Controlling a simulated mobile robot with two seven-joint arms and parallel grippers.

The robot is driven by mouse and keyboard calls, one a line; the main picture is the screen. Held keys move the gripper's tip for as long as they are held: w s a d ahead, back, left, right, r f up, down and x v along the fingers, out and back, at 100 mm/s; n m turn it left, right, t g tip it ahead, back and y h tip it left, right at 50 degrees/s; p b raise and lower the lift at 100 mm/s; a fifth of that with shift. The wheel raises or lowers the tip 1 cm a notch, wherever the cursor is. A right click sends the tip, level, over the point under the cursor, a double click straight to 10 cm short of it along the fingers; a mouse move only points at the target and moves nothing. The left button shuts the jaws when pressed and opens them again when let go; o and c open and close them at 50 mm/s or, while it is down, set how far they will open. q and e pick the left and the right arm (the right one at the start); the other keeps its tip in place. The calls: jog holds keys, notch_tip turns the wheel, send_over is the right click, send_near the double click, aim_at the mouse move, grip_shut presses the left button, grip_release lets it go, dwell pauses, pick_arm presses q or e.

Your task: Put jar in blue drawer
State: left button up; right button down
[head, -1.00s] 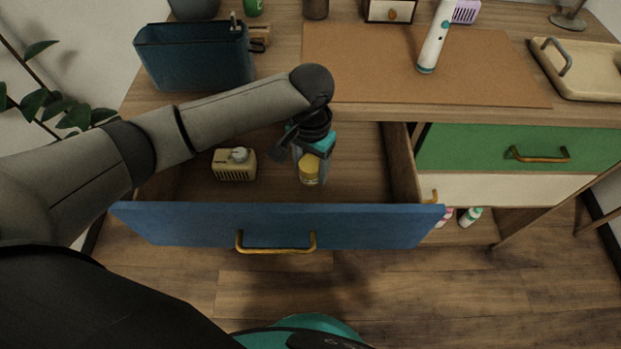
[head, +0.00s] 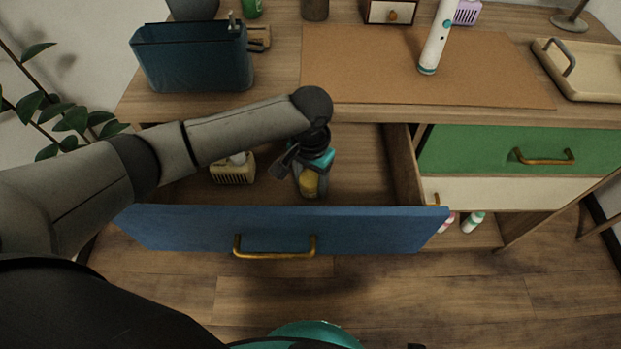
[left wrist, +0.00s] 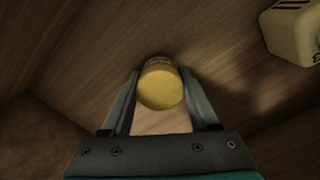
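The jar (head: 309,184) is small with a yellow top and sits low inside the open blue drawer (head: 375,228), right of its middle and near its front. My left gripper (head: 310,172) reaches down over the drawer's interior with a finger on each side of the jar. In the left wrist view the jar's round yellow end (left wrist: 161,90) lies between the two fingertips, which look closed against it. Whether the jar's base touches the drawer floor is hidden. My right gripper is not in view.
A small cream box (head: 233,172) sits in the drawer left of the jar. On the desk are a dark blue bin (head: 190,62), a brown mat (head: 375,75), a white-and-teal bottle (head: 436,40) and a tray (head: 590,75). The green drawer (head: 480,150) is shut.

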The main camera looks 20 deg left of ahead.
aim_at(310, 178)
pick_arm(q)
jog(key=o, duration=0.4)
jog(key=shift+o, duration=0.2)
jog(key=shift+r, duration=0.35)
notch_tip(310, 178, up, 6)
jog(key=p, duration=0.2)
jog(key=shift+p, duration=0.35)
jog(key=shift+r+p, duration=1.1)
jog(key=shift+r, duration=1.7)
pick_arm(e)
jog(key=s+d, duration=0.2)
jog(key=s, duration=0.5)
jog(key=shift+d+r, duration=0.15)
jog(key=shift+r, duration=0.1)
